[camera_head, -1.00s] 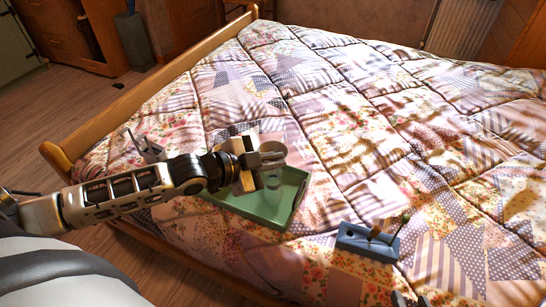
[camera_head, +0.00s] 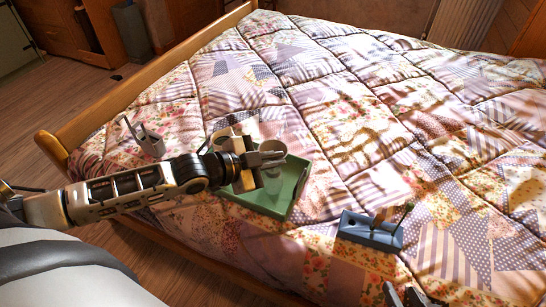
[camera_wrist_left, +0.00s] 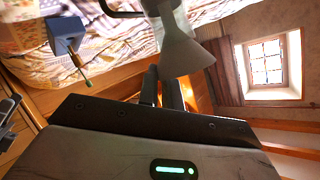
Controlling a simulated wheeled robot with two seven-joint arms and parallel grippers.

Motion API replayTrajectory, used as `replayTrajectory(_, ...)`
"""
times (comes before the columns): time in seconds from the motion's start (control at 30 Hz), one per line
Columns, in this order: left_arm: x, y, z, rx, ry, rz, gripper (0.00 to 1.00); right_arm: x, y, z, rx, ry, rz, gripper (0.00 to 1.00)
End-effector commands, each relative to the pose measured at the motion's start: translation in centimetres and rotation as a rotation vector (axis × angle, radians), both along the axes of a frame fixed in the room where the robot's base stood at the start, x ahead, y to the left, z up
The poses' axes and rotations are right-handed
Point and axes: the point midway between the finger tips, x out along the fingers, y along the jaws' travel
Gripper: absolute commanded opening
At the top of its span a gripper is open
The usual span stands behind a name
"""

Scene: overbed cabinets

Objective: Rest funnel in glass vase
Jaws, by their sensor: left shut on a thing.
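My left gripper (camera_head: 268,161) is shut on a grey funnel (camera_head: 273,148), whose wide mouth faces up in the head view. The clear glass vase (camera_head: 270,184) stands in the green tray (camera_head: 256,207), directly under the funnel in that view. The funnel overlaps the top of the vase. Whether its spout is inside the vase rim is hard to tell. In the left wrist view the funnel's cone (camera_wrist_left: 186,52) flares beyond the dark fingers (camera_wrist_left: 162,88), and its narrow end points to the top. My right gripper (camera_head: 405,296) is partly cut off at the bottom edge.
A grey holder (camera_head: 148,143) stands left, near the wooden bed rail (camera_head: 120,92). The quilt behind the tray is clear.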

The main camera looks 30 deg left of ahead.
Motion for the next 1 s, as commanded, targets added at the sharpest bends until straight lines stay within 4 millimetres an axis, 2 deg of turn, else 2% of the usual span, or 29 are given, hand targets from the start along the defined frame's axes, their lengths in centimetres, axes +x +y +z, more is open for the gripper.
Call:
replayTrajectory(0.43,0.01,-0.02,0.02,-0.001,-0.001,-0.001,0.0,-0.1,0.12,-0.14,0.003,0.006,0.0,0.36)
replayTrajectory(0.5,0.01,-0.02,0.02,-0.001,-0.001,-0.001,0.26,-0.15,0.12,-0.17,0.003,0.006,0.0,0.36)
replayTrajectory(0.53,0.01,-0.02,0.02,-0.001,-0.001,-0.001,0.32,-0.16,0.12,-0.18,0.002,0.007,0.0,0.36)
replayTrajectory(1.0,-0.27,0.17,0.17,0.0,0.0,0.0,0.32,-0.22,0.11,-0.04,0.003,0.007,0.0,0.36)
